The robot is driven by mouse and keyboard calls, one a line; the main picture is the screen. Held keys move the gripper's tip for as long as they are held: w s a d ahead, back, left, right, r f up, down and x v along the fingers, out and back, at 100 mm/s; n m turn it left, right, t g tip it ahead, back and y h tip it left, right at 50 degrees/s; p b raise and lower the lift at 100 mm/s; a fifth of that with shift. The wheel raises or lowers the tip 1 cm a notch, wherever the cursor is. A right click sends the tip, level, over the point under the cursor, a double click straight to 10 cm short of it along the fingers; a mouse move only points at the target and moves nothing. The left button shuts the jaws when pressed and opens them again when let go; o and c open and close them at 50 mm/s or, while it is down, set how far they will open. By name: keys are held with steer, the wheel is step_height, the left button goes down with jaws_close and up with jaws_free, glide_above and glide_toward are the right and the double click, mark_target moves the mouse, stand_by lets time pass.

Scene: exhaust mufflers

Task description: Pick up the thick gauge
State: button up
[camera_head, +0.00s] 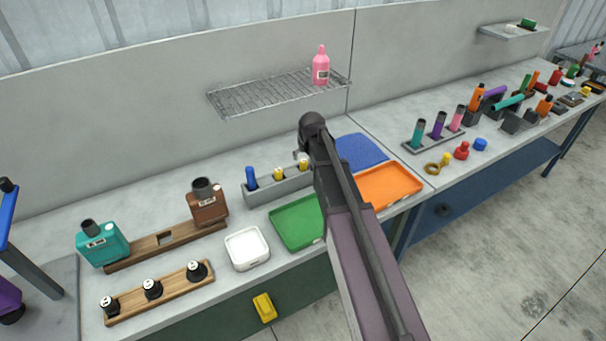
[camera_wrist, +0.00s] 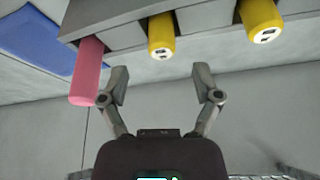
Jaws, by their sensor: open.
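A grey gauge holder (camera_head: 285,188) stands on the bench with upright plugs in it: a blue plug (camera_head: 251,178) at left and two yellow plugs, one in the middle (camera_head: 278,174) and one at right (camera_head: 304,167). In the wrist view a pink plug (camera_wrist: 87,70), a yellow plug (camera_wrist: 161,35) and a wider-looking yellow plug (camera_wrist: 261,18) show in the holder. Their labels are too small to read, so I cannot tell which is the thick gauge. My gripper (camera_wrist: 162,84) is open and empty, apart from the plugs, with the middle yellow plug beyond its fingertips.
A wire shelf (camera_head: 265,93) with a pink bottle (camera_head: 321,68) hangs on the wall behind. A brown flask (camera_head: 208,202) stands at left.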

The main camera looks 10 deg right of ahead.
mark_target(304, 161)
steer(key=shift+b+x, duration=2.45)
steer(key=shift+x, duration=0.2)
steer(key=shift+s+a, duration=0.1)
steer(key=shift+s, duration=0.05)
jaws_close()
